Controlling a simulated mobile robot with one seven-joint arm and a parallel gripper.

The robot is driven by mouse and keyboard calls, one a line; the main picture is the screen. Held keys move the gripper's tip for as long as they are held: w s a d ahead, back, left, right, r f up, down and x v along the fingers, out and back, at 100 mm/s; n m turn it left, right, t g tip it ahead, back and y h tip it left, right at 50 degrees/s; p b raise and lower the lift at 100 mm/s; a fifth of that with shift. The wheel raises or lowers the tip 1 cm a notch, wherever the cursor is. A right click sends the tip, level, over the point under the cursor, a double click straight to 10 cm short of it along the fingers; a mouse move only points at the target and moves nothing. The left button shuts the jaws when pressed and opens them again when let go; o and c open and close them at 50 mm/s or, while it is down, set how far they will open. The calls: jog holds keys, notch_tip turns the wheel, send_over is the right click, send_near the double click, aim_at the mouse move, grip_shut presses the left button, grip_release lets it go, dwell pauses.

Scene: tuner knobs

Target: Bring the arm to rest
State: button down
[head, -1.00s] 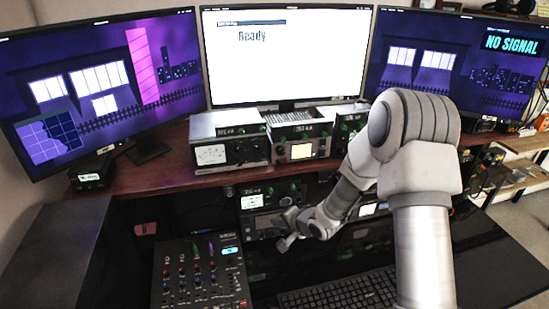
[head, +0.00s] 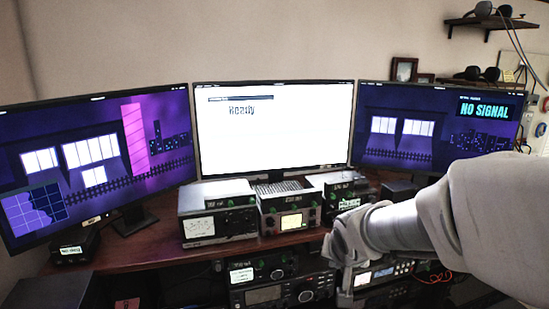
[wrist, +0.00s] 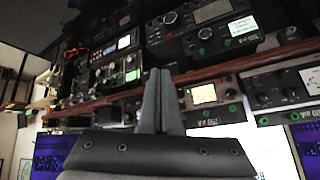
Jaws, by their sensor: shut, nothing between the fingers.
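My gripper (wrist: 160,74) shows in the wrist view with its two grey fingers together and nothing between them. In the head view my arm comes in from the right edge, and its wrist end hangs in front of the radio gear below the desk shelf. The fingertips are hard to make out there. The gear behind includes a radio unit with a lit display (head: 291,221) and a unit with a dial meter (head: 203,226) on the shelf. In the wrist view the gripper appears apart from the gear, with the shelf edge behind the fingers.
Three monitors stand behind the shelf: a left one (head: 90,165), a middle one (head: 270,130) reading "Ready", and a right one (head: 405,135) reading "NO SIGNAL". More radio units (head: 262,296) sit under the wooden shelf (head: 150,250). A wall shelf (head: 490,22) is at upper right.

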jog(key=s+r+n+g, duration=0.1)
jog(key=s+r, duration=0.2)
jog(key=s, duration=0.7)
jog(key=s+d+r+n+g, duration=0.1)
jog(key=s+r+n, duration=0.1)
jog(key=s, duration=0.9)
jog(key=shift+r+n+y, duration=0.3)
jog(key=shift+r, duration=0.25)
jog(key=shift+a, duration=0.1)
